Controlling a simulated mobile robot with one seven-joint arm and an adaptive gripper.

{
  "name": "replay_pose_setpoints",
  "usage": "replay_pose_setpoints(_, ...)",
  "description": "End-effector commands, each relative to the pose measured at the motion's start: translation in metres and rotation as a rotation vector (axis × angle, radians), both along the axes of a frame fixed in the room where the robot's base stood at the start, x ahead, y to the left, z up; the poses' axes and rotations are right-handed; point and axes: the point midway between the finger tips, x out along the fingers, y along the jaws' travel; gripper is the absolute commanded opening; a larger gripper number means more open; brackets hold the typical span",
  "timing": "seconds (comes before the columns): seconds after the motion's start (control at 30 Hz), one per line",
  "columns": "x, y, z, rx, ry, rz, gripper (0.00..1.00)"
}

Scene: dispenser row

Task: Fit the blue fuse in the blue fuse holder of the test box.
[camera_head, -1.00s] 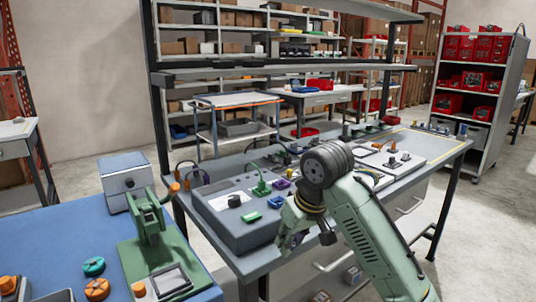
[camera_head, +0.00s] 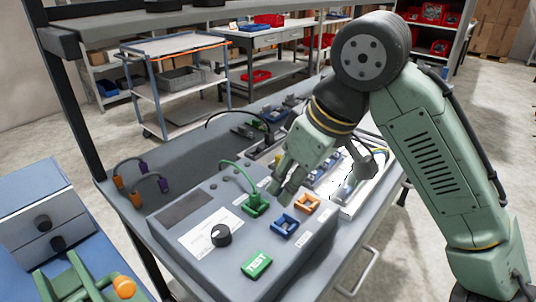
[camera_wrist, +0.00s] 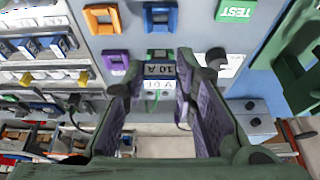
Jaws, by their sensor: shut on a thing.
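My gripper (camera_head: 281,187) is above the back right part of the grey test box (camera_head: 190,276). In the wrist view my gripper (camera_wrist: 158,85) is shut on a small block marked "10 A", the fuse (camera_wrist: 157,83), with blue showing around its pale label. The blue fuse holder (camera_head: 285,227) is a square open frame on the box top, in front of my gripper in the head view. The blue holder also shows at the top of the wrist view (camera_wrist: 160,18). The fuse is apart from it. In the head view the fingers largely hide the fuse.
Beside the blue holder are an orange holder (camera_head: 306,203), a purple holder (camera_wrist: 115,61) and a green plug with a cable (camera_head: 255,204). A black knob (camera_head: 221,235) and a green TEST button (camera_head: 257,265) are nearby. A tray of parts (camera_head: 362,187) stands right of the box.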

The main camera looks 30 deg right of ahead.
Motion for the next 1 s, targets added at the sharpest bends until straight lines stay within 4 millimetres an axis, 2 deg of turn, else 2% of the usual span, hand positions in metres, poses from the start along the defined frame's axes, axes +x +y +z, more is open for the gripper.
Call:
replay_pose_setpoints(0.23, -0.006, 0.0, -0.005, 0.0, 0.0, -0.002, 0.14)
replay_pose_setpoints(0.53, -0.006, 0.0, -0.035, 0.0, 0.0, -0.004, 0.14)
replay_pose_setpoints(0.7, -0.005, 0.001, -0.043, 0.001, -0.002, 0.0, 0.14)
replay_pose_setpoints(1.0, -0.005, 0.0, -0.044, 0.0, -0.001, -0.001, 0.14)
